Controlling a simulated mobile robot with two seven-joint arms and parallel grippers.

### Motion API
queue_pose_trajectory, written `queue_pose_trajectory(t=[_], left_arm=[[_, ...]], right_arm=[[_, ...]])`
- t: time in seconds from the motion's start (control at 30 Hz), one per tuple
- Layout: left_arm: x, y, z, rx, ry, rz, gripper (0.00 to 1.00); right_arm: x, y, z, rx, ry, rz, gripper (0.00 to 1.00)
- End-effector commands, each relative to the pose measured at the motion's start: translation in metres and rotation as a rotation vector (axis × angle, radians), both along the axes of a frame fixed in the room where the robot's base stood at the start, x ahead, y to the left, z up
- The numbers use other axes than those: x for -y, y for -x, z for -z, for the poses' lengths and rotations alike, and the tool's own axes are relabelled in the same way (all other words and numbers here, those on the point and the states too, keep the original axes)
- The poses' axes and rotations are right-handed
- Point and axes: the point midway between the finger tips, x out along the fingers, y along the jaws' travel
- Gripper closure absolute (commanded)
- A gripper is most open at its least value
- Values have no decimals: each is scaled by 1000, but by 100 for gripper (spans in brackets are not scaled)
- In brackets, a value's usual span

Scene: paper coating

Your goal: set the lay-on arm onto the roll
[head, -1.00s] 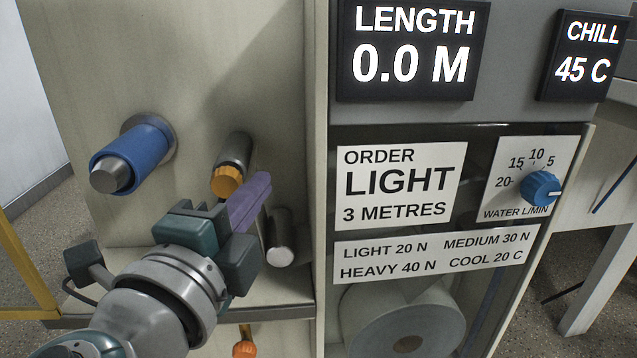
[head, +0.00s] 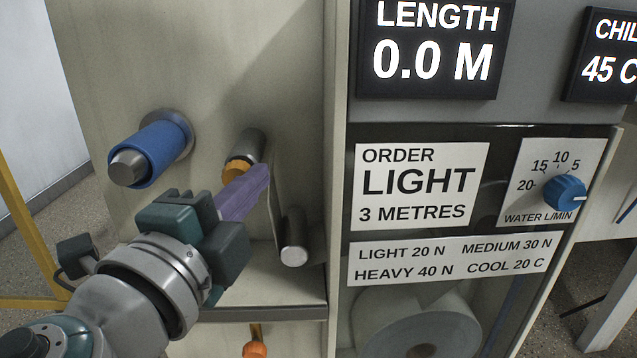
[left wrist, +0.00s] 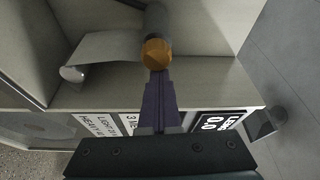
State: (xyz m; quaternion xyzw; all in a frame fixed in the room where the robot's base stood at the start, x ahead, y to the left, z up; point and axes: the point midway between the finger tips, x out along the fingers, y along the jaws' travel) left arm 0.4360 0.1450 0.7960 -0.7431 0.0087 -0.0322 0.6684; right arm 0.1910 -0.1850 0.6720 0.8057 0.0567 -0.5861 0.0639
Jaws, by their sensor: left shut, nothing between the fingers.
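My left gripper (head: 258,177) is shut and empty, its purple fingers at an orange-capped dark roller (head: 240,165) on the cream panel. In the left wrist view, the fingertips (left wrist: 158,78) lie right at the orange cap (left wrist: 156,53); I cannot tell whether they touch. A thin grey sheet or plate (left wrist: 105,47) runs from there to a silver-ended roller (left wrist: 72,73), which also shows in the head view (head: 294,252). A blue roll (head: 160,150) on a metal core sticks out at the upper left. I cannot tell for certain which part is the lay-on arm. My right gripper is not in view.
A ledge (head: 270,314) crosses below the rollers, with an orange part (head: 255,349) under it. A large white roll (head: 420,335) sits behind the lower right panel. The order card (head: 420,187) reads LIGHT; a blue water knob (head: 565,193) is at right.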

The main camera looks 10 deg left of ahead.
Motion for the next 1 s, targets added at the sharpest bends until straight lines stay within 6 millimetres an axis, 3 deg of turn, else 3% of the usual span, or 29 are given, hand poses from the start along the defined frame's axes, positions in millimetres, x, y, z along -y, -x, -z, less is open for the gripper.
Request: queue_pose_trajectory(t=[0.6,1.0], left_arm=[[-49,14,-9,89,303,-4,100],[-70,20,-15,124,437,-4,100]], right_arm=[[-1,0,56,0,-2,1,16],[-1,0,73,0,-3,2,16]])
